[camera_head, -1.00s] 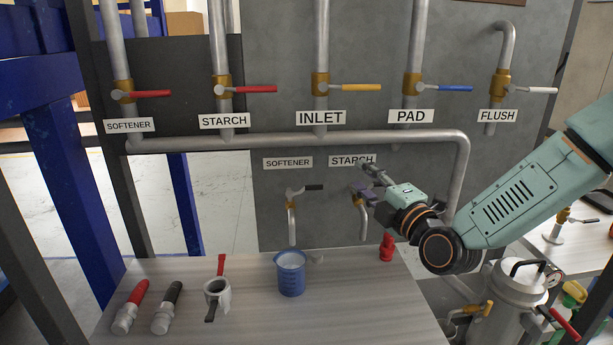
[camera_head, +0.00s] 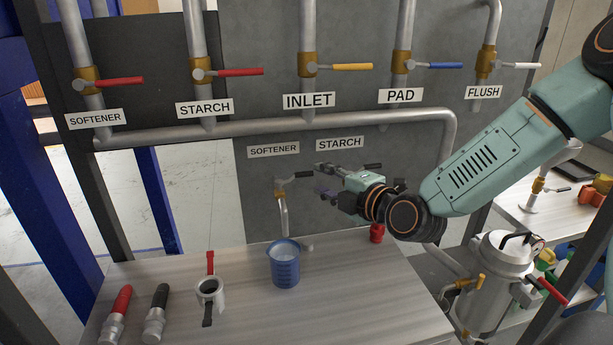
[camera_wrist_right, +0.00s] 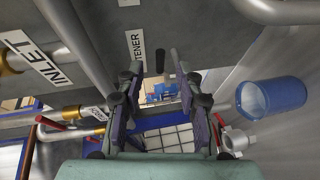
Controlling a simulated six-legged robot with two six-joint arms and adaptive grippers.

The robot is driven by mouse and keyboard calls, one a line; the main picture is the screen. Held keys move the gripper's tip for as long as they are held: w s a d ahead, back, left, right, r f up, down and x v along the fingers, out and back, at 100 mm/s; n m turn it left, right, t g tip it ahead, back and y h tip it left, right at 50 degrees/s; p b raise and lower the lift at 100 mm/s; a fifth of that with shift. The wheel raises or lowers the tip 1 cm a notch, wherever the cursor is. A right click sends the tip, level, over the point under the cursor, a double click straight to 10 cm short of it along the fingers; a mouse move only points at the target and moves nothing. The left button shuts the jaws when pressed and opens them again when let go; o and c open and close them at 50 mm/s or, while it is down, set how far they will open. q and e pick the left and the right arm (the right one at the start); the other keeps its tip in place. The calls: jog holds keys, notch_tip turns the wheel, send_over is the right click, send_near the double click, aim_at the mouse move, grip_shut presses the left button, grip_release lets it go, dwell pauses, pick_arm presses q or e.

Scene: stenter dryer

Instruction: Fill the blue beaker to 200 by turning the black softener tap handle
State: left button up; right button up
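The softener tap (camera_head: 281,190) is on the grey panel under the lower SOFTENER label, its black handle (camera_head: 303,174) pointing right. In the right wrist view the black handle (camera_wrist_right: 159,58) shows ahead, between the fingertips. My right gripper (camera_head: 324,181) is open and empty, just right of that handle; I cannot tell whether it touches. The blue beaker (camera_head: 285,269) stands upright on the table, below the tap's spout, and shows at the right in the wrist view (camera_wrist_right: 284,97). Its inside looks pale; I cannot read the level. My left gripper is not in view.
The starch tap's black handle (camera_head: 373,166) is just behind my right gripper.

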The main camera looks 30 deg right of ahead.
aim_at(309, 174)
jog(key=x, duration=0.5)
jog(key=shift+w+f+b, duration=0.1)
jog(key=shift+w+b, duration=0.1)
jog(key=shift+b, duration=0.2)
jog(key=shift+w+a, duration=0.25)
jog(key=shift+w, duration=0.15)
jog(key=shift+d, duration=0.15)
jog(key=shift+c, duration=1.3)
grip_shut()
